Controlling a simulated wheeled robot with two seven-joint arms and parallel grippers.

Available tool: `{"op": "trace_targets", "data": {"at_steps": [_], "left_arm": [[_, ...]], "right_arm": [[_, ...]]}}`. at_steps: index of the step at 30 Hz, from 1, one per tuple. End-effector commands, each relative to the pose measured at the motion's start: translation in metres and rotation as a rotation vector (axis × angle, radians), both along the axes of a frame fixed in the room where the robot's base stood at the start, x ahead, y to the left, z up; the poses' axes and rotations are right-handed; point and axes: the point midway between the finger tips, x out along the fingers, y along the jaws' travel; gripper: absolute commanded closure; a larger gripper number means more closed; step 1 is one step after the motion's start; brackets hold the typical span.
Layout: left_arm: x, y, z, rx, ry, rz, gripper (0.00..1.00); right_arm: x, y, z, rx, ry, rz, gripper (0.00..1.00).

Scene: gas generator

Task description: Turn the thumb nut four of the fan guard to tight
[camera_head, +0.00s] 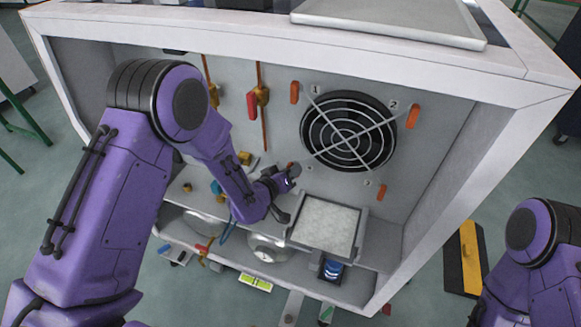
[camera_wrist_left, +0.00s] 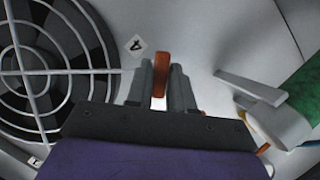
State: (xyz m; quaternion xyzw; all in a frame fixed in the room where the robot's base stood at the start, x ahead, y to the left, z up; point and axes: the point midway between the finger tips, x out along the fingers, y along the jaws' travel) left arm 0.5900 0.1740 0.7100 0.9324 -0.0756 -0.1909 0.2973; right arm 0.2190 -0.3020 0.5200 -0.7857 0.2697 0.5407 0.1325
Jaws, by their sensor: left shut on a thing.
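The fan guard (camera_head: 348,131) is a round wire grille over a dark fan on the back panel of the cabinet; it also fills the left of the left wrist view (camera_wrist_left: 52,72). Orange thumb nuts show beside labels 1 (camera_head: 294,92), 2 (camera_head: 413,116) and 3 (camera_head: 381,192). My left gripper (camera_head: 287,180) is at the guard's lower left corner. In the left wrist view its fingers (camera_wrist_left: 161,88) are shut on the orange thumb nut four (camera_wrist_left: 161,70), beside a small number label (camera_wrist_left: 136,45). The gripper mostly hides this nut in the head view. My right gripper is out of view.
A square filter-like panel in a grey frame (camera_head: 326,225) lies just below the fan. A red valve handle (camera_head: 258,97) hangs left of the fan. A green part with a grey lever (camera_wrist_left: 300,95) is right of my fingers. Cabinet walls enclose the space.

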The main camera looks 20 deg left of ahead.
Motion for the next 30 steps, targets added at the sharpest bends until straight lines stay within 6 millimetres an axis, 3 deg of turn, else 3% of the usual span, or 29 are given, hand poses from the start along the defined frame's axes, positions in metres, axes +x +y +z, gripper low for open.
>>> {"op": "trace_targets", "data": {"at_steps": [15, 30], "left_arm": [[-0.001, -0.004, 0.002, 0.443, -0.014, -0.004, 1.00], [-0.001, -0.005, 0.000, 0.629, -0.020, -0.003, 1.00]], "right_arm": [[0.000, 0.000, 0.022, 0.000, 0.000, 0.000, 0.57], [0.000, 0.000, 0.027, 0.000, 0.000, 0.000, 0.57]]}}
